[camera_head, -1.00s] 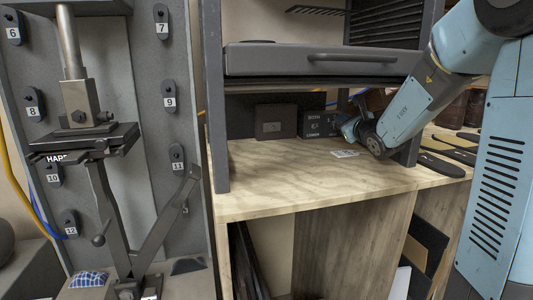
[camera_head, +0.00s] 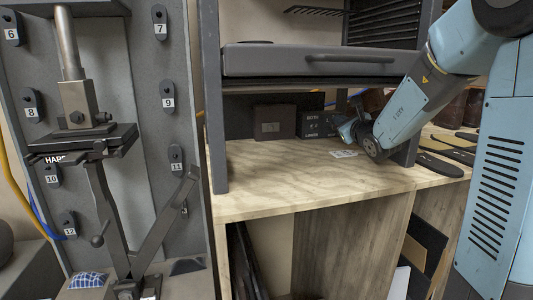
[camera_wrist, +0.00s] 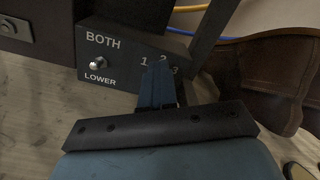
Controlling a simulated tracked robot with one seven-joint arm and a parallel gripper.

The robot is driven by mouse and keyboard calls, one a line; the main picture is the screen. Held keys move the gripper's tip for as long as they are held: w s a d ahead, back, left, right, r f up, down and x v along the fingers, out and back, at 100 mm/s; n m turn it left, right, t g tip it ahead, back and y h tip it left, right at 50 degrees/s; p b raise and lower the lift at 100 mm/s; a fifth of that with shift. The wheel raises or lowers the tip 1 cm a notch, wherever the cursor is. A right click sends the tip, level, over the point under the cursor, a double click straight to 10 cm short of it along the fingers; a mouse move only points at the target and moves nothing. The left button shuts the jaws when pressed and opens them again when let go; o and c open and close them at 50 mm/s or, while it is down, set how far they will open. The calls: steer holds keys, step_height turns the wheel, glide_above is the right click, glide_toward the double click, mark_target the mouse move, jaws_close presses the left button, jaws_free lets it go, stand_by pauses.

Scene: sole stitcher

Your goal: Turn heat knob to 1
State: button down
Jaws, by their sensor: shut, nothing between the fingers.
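The dark control box (camera_wrist: 105,52) fills the upper left of the wrist view. It has a small metal toggle switch (camera_wrist: 98,63) between the words BOTH and LOWER, and the numbers 1, 2 and 3 at its right. The heat knob is not clearly visible; my gripper (camera_wrist: 159,68) covers the area below the numbers. Its blue fingers are together, with nothing seen between them. I cannot tell whether they touch the knob. In the head view the box (camera_head: 314,125) stands at the back of the wooden worktop, with my gripper (camera_head: 347,124) at its right end.
The grey press drawer with its handle (camera_head: 350,59) hangs above the worktop (camera_head: 270,180). A dark post (camera_wrist: 213,28) rises close right of my gripper. Brown boots (camera_wrist: 262,80) stand further right. A dark box (camera_head: 274,121) sits left of the control box.

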steer(key=shift+a+f+y, duration=0.15)
steer(key=shift+a+f, duration=0.05)
steer(key=shift+a, duration=0.35)
steer(key=shift+a+f+y, duration=0.15)
steer(key=shift+a, duration=0.4)
steer(key=shift+a+f, duration=0.1)
steer(key=shift+a, duration=0.05)
steer(key=shift+a+r, duration=0.15)
steer(key=shift+r, duration=0.25)
steer(key=shift+s, duration=0.1)
steer(key=shift+s+f, duration=0.2)
steer(key=shift+s, duration=0.35)
steer(key=v, duration=0.3)
steer(key=shift+w+d, duration=0.15)
steer(key=shift+d, duration=0.2)
steer(key=shift+v, duration=0.8)
